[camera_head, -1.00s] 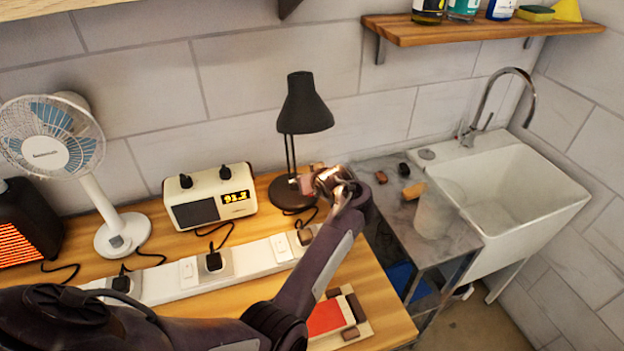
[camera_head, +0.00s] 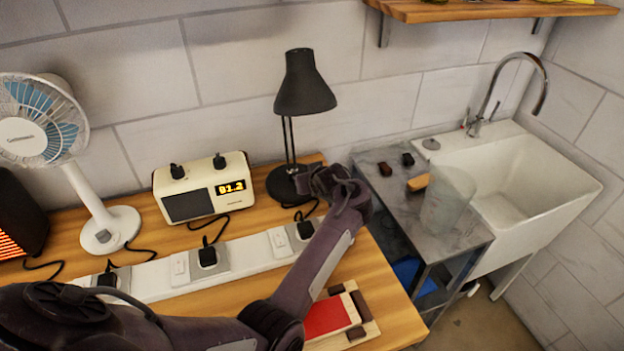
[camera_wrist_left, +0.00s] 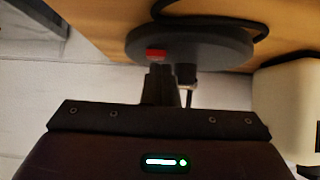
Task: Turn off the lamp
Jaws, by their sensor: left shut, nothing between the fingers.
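The black desk lamp (camera_head: 305,88) stands at the back right of the wooden bench, with its shade over its round base (camera_head: 280,182). No glow shows under the shade; the lamp looks dark. In the left wrist view the dark round base (camera_wrist_left: 205,48) carries a red button (camera_wrist_left: 156,54). My left gripper (camera_head: 308,182) is shut and empty beside the base; its fingertips also show in the left wrist view (camera_wrist_left: 160,75), close to the red button. I cannot tell whether they touch it. My right gripper is not in view.
A cream radio clock (camera_head: 203,188) stands left of the lamp, with a fan (camera_head: 35,135) further left. A white power strip (camera_head: 240,257) with plugs lies in front. A red book (camera_head: 325,318) lies near the bench's right edge. A sink (camera_head: 520,185) is at right.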

